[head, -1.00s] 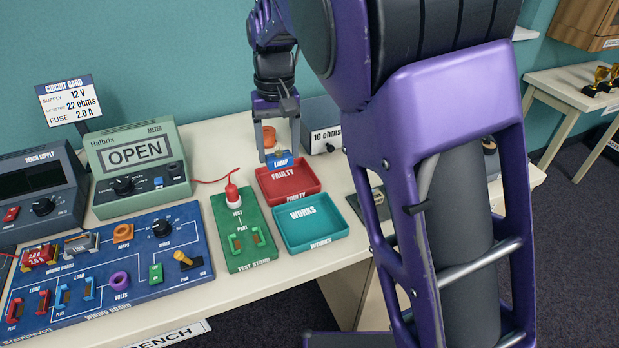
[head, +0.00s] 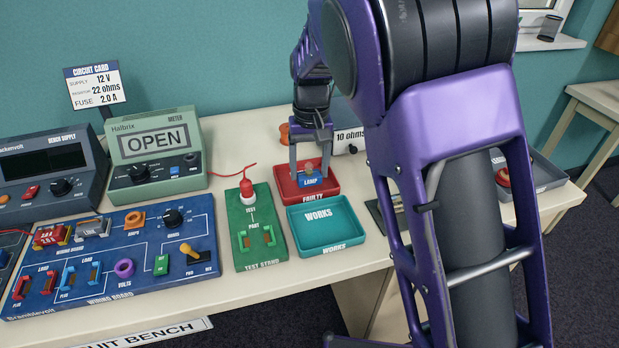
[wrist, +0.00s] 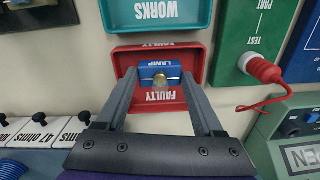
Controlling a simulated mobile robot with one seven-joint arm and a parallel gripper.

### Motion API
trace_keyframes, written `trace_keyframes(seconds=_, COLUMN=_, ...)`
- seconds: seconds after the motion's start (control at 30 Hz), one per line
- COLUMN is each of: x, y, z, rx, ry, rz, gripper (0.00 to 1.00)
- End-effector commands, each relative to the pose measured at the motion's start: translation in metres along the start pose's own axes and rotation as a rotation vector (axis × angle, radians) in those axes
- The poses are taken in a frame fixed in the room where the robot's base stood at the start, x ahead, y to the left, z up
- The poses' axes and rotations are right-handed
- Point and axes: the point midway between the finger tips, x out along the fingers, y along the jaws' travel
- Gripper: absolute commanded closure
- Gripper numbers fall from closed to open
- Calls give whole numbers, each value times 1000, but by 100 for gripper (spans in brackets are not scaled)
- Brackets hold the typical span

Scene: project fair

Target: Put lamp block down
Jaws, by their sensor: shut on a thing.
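The lamp block is blue with a small bulb on top and a "LAMP" label; it shows in the head view (head: 313,181) and in the wrist view (wrist: 160,75). My gripper (head: 308,170) points down and is shut on it, one finger on each side. In the wrist view my gripper (wrist: 160,88) holds the block inside the outline of the red FAULTY tray (head: 287,190). I cannot tell whether the block touches the tray floor. The teal WORKS tray (head: 327,228) is empty, directly in front of the red tray.
The green test stand (head: 248,245) with a red plug (head: 247,189) stands left of the trays. The meter (head: 156,150) reads OPEN. The blue wiring board (head: 110,250) fills the front left. Resistor boxes (wrist: 38,132) stand behind the red tray.

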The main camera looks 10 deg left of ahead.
Motion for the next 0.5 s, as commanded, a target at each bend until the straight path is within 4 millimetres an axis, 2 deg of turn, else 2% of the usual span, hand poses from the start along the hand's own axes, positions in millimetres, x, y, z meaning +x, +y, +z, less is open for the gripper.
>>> trace_keyframes(seconds=0.03, x=12, y=0, z=1, rx=1, ry=-3, rz=1, gripper=95)
trace_keyframes(seconds=0.13, x=26, y=0, z=0, rx=1, ry=-1, rz=0, gripper=95)
trace_keyframes(seconds=0.5, x=30, y=1, z=0, rx=1, ry=0, rz=-1, gripper=95)
